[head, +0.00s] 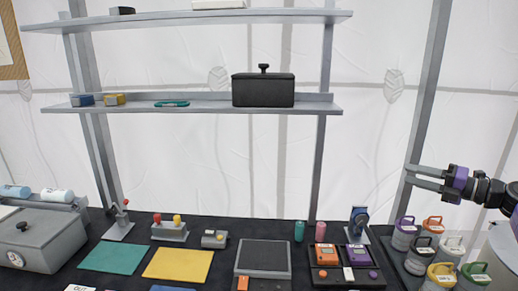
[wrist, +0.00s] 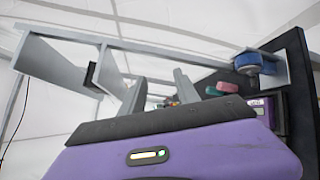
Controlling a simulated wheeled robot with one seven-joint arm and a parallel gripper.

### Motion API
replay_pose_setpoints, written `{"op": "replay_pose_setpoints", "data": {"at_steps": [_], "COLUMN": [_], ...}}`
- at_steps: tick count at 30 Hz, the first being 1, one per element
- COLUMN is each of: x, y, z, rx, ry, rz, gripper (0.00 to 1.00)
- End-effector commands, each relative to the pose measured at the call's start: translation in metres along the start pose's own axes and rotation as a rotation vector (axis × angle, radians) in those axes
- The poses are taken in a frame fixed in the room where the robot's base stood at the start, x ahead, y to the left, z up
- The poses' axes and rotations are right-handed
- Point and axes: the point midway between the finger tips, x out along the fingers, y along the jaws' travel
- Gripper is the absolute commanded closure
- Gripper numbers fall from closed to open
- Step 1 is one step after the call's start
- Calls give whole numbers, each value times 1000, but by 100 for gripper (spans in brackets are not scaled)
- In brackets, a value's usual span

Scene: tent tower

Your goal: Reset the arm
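My gripper (head: 409,174) is at the right side of the head view, raised above the table and pointing left. Its two grey fingers are apart with nothing between them. The purple and black wrist part shows behind the fingers. In the wrist view my gripper (wrist: 158,88) also shows two separated grey fingers beyond my purple hand body. The gripper touches nothing that I can see.
Below my gripper stand several lidded canisters (head: 404,234). A blue device on a stand (head: 359,220) and an orange device (head: 323,254) are left of them. A grey shelf (head: 195,107) holds a black box (head: 263,89). Open air lies left of my gripper.

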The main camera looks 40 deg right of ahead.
Motion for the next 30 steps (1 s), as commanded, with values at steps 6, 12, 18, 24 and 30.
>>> {"op": "replay_pose_setpoints", "data": {"at_steps": [6, 12, 18, 24, 30], "x": [58, 90, 98, 93, 77], "y": [42, 71, 75, 62, 43], "z": [-47, -110, -180, -257, -339], "rx": [135, 375, 661, 968, 1266], "ry": [-114, -214, -290, -347, -388], "rz": [306, 582, 766, 857, 863], "gripper": [62, 62, 62, 62, 62]}}
